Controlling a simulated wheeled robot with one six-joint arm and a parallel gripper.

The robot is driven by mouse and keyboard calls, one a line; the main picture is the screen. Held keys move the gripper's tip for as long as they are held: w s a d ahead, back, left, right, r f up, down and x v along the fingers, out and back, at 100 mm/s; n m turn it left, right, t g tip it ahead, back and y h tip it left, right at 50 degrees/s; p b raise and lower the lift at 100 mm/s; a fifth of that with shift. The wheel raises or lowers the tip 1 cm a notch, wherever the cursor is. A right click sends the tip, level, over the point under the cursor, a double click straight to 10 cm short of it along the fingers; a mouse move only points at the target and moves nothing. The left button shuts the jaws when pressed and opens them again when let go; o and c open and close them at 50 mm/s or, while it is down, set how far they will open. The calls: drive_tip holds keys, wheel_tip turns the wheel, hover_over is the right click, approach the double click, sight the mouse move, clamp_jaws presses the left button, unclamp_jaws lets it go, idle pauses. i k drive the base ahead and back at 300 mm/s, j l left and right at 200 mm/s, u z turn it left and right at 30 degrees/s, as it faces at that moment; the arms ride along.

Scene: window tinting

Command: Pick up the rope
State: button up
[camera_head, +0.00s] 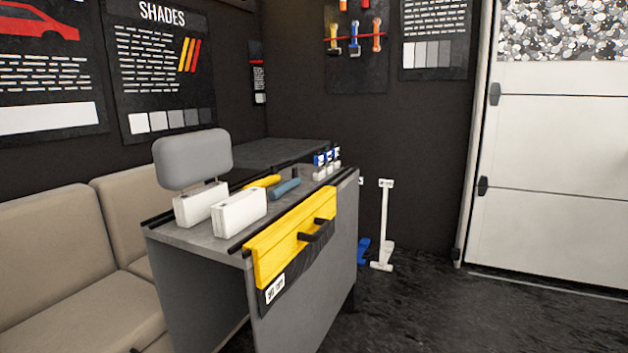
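I cannot make out a rope in this view. The grey table (188,238) stands in the middle and carries several items. A yellow object (262,181) and a blue tool-like object (285,188) lie on its top, too small to name surely. A yellow panel with a black handle (283,248) is on the table's front side. My gripper is not in view.
Two white boxes (240,212) and small blue-and-white bottles (326,160) stand on the table. A rounded grey pad (192,160) rises behind the boxes. A beige sofa (60,255) is at left. A white stand (384,225) is by the wall. Dark floor (440,310) at right is clear.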

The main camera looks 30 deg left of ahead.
sight(275, 178)
drive_tip(key=i, duration=0.55)
drive_tip(key=i+l+u, duration=0.1)
drive_tip(key=i, duration=0.45)
drive_tip(key=i+l, duration=0.15)
drive_tip(key=i, duration=0.4)
drive_tip(key=i+j+u, duration=0.2)
drive_tip(key=i+u, duration=0.55)
drive_tip(key=u, duration=0.25)
drive_tip(key=i+l+u, duration=0.1)
drive_tip(key=i+u, duration=0.4)
drive_tip(key=i+l+u, duration=0.25)
drive_tip(key=u, duration=0.25)
